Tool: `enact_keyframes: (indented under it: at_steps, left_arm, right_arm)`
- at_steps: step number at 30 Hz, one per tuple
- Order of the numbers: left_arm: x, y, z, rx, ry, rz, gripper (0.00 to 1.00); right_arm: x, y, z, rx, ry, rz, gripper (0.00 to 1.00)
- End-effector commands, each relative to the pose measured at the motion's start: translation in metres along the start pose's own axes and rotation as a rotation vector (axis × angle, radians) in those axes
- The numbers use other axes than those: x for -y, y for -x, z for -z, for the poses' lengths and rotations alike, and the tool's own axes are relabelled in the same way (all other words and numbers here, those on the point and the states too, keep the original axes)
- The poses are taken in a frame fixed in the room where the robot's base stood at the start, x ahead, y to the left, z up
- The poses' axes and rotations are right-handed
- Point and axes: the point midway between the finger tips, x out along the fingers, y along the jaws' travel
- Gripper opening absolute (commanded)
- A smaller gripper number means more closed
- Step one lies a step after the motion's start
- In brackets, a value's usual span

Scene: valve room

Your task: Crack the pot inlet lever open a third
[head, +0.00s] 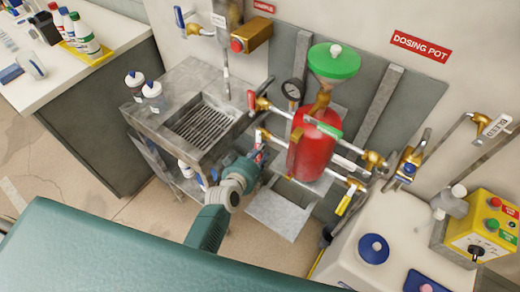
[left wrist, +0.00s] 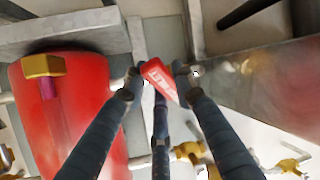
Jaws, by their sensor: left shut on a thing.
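The dosing pot (head: 313,150) is a red cylinder with a green funnel (head: 335,62) above it. My left gripper (head: 257,160) is at the lower left of the pot, by the lower pipe. In the left wrist view my left gripper (left wrist: 158,78) is shut on a red lever (left wrist: 162,82) with a white label, too blurred to read surely. The lever lies between the two fingertips, and the red pot (left wrist: 75,110) stands to the left. In the head view the gripper mostly hides this lever. My right gripper is not in view.
Another red lever (head: 251,100) is on the upper pipe, and a yellow lever (head: 345,203) is at the lower right of the pot. A steel sink bench (head: 165,85) stands left. A white tank (head: 345,255) and a yellow control box (head: 485,228) are at right.

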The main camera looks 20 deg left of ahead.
Motion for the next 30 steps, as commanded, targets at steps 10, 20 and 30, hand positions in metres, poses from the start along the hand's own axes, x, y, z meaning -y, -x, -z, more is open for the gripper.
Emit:
enact_keyframes:
  at_steps: [10,20,30]
  left_arm:
    - [0.0,0.0,-0.001,0.001,-0.001,-0.001,0.47]
    - [0.0,0.013,-0.002,0.001,-0.002,0.0,0.47]
    - [0.001,0.084,-0.002,0.002,-0.003,0.0,0.47]
  right_arm:
    - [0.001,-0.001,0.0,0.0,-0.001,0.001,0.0]
    - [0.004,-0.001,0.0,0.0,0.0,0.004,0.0]
    - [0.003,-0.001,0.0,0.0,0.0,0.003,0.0]
